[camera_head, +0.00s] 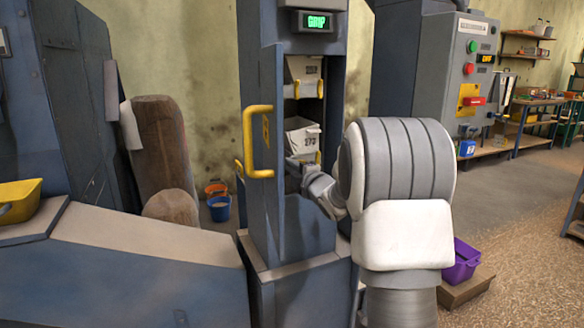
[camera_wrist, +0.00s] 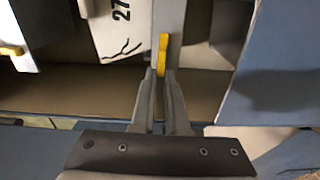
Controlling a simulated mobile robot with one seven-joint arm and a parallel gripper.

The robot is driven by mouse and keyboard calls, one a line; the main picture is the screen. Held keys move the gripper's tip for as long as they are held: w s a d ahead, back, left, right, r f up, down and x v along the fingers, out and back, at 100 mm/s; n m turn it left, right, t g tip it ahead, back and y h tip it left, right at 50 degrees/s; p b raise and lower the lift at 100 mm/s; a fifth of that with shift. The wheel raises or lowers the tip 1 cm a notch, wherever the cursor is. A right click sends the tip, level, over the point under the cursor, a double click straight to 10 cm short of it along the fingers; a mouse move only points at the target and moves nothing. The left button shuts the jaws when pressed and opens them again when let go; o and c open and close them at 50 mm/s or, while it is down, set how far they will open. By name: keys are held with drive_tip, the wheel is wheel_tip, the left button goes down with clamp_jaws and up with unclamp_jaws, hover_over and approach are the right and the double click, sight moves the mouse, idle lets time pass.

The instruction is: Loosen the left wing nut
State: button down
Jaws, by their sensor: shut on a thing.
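A pale bucket (camera_head: 302,139) marked 273 sits inside the open blue casing; part of it also shows in the wrist view (camera_wrist: 118,32). A yellow wing nut (camera_wrist: 162,52) stands on a grey strip beside the bucket in the wrist view. My gripper (camera_wrist: 162,80) is shut on this wing nut, with its yellow wing reaching out past the fingertips. In the head view, my gripper (camera_head: 298,164) is inside the casing, at the foot of the bucket. A small yellow piece (camera_head: 318,157) shows right of it there. The gripped nut's lower part is hidden by the fingers.
The casing's open door carries a yellow handle (camera_head: 248,140) left of my arm. An upper bucket (camera_head: 304,68) hangs above, with yellow pieces below it. A control cabinet (camera_head: 432,75) stands to the right. A purple bin (camera_head: 462,262) sits low at right.

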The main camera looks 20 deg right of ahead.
drive_tip(key=c, duration=0.9)
unclamp_jaws()
drive_tip(key=shift+s, duration=0.1)
drive_tip(key=s+p, duration=0.1)
drive_tip(key=s, duration=1)
drive_tip(key=s+p, duration=0.1)
drive_tip(key=s, duration=0.5)
drive_tip(key=shift+s+d+p, duration=0.15)
drive_tip(key=shift+d+p, duration=0.2)
